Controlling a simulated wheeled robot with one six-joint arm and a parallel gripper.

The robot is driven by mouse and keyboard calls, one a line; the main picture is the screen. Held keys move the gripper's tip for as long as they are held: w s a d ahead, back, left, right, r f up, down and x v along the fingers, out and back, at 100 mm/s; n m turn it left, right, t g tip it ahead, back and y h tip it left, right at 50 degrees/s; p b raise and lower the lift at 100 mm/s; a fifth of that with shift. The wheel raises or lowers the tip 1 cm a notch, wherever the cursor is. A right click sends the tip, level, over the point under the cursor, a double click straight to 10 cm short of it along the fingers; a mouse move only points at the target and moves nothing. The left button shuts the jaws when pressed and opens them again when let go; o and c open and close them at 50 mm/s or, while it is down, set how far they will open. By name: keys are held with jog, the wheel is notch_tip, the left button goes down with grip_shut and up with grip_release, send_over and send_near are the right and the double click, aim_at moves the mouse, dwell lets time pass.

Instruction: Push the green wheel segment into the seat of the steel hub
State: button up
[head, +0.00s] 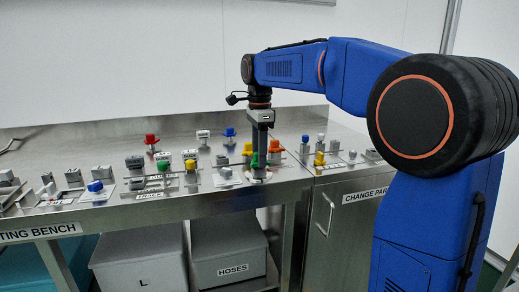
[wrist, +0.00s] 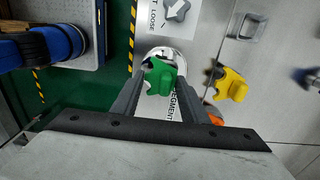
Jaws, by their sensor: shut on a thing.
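The green wheel segment (wrist: 160,77) is between the two fingers of my gripper (wrist: 161,84) in the wrist view, and the gripper is shut on it. In the head view the green segment (head: 255,161) shows low beside the fingers of my gripper (head: 259,152), which points straight down. The round steel hub (wrist: 178,54) lies under and just beyond the segment in the wrist view. The segment covers part of the hub, including its seat. I cannot tell how deep the segment sits in it. In the head view the hub (head: 262,175) is a small pale disc at the bench's front.
A yellow part (wrist: 231,84) stands close to the right of my gripper in the wrist view. An orange part (head: 276,158) is just behind it in the head view. Several small coloured parts on holders fill the steel bench (head: 215,205). The bench's front edge is close.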

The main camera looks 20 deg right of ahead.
jog(key=shift+f, duration=0.3)
dwell(0.5)
jog(key=o, duration=1.1)
jog(key=shift+o, duration=0.2)
jog(key=shift+r, duration=0.1)
notch_tip(320, 180, up, 17)
jog(key=s+d+f+n+t, duration=0.2)
jog(key=s+f+n, duration=0.7)
jog(key=s+f, duration=0.7)
jog(key=s+d+f+n+t, duration=0.2)
jog(key=s+d+f+n, duration=0.3)
jog(key=s+f, duration=1.2)
jog(key=f+n, duration=0.1)
jog(key=n, duration=0.3)
jog(key=shift+s+f+t, duration=0.15)
jog(key=shift+s+t, duration=0.1)
jog(key=shift+t, duration=0.15)
